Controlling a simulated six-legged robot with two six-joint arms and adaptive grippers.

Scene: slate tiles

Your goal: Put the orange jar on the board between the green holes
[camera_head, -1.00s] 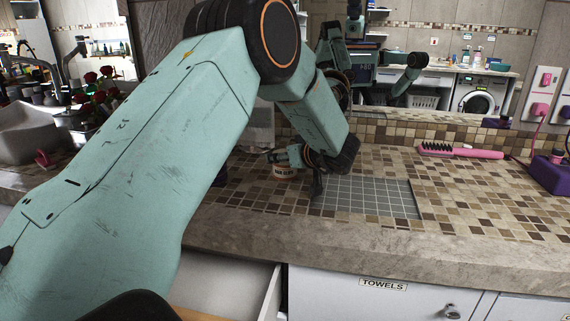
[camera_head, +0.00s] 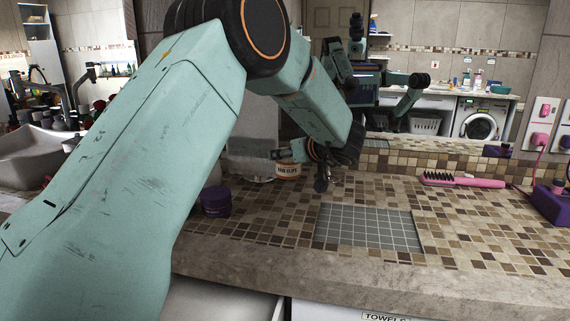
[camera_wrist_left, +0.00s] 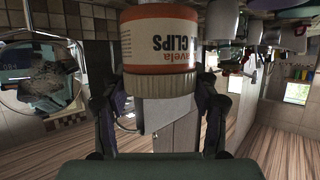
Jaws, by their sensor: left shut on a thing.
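The orange jar (camera_head: 288,171), white with an orange band and "CLIPS" lettering, is at the back of the counter in the head view. In the left wrist view the jar (camera_wrist_left: 160,50) fills the top middle, its lettering upside down. My left gripper (camera_head: 306,171) is shut on it, with fingers (camera_wrist_left: 160,112) on both sides. The jar looks raised a little off the counter. A grey gridded panel (camera_head: 368,227), perhaps the board, lies in the counter to the right and nearer. I see no green holes. My right gripper is not in view.
A dark purple jar (camera_head: 215,201) stands left of the panel. A pink hairbrush (camera_head: 462,180) and a purple box (camera_head: 551,200) are at the right. A mirror backs the counter. An open drawer (camera_head: 225,300) is below the front edge. The panel is clear.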

